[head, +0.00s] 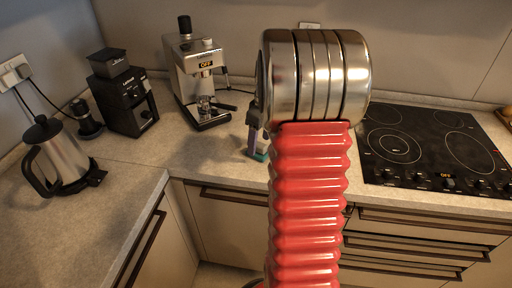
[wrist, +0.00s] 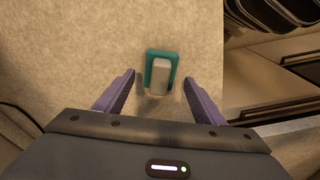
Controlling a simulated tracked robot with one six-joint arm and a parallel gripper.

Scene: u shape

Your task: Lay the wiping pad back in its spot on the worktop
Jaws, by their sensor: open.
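The wiping pad (wrist: 161,68) lies on the worktop (wrist: 95,50) in the wrist view, a teal base with a grey block on top. In the head view only a bit of the teal pad (head: 261,156) shows near the worktop's front edge, beside my arm. My gripper (wrist: 160,84) is open, its two purple fingers apart on either side of the pad's near end. The fingers do not touch the pad. In the head view my gripper (head: 252,140) is mostly hidden behind my red arm.
An espresso machine (head: 198,80), a black grinder (head: 124,98) and a steel kettle (head: 60,158) stand to the left. A black cooktop (head: 430,148) lies to the right. The worktop's front edge runs close to the pad, with drawers below.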

